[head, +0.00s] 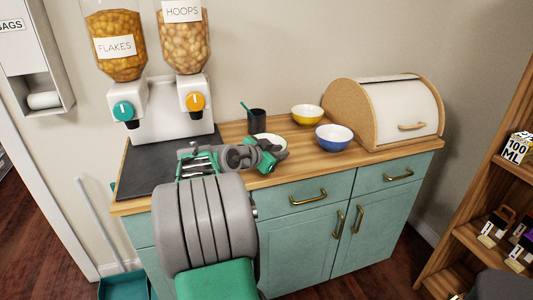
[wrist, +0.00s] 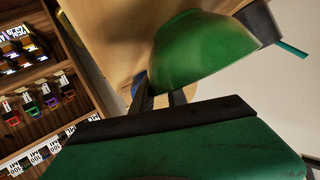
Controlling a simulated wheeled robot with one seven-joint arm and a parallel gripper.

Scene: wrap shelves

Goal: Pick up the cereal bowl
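Three bowls stand on the wooden counter: a yellow one (head: 307,115) at the back, a blue one (head: 335,138) to the right, and a green one with a pale inside (head: 270,138) near my gripper. The frames do not show which is called the cereal bowl. My gripper (head: 272,156) is at the near side of the green bowl and hides part of it. In the wrist view the green bowl (wrist: 205,48) is close ahead, and the dark fingertips (wrist: 160,96) are apart near its edge. Whether they touch it I cannot tell.
A dark cup with a teal stick (head: 257,121) stands behind the green bowl. A bread box (head: 405,115) fills the counter's right end. Cereal dispensers (head: 172,115) stand at the left on a dark mat (head: 145,172). The counter's front right strip is clear.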

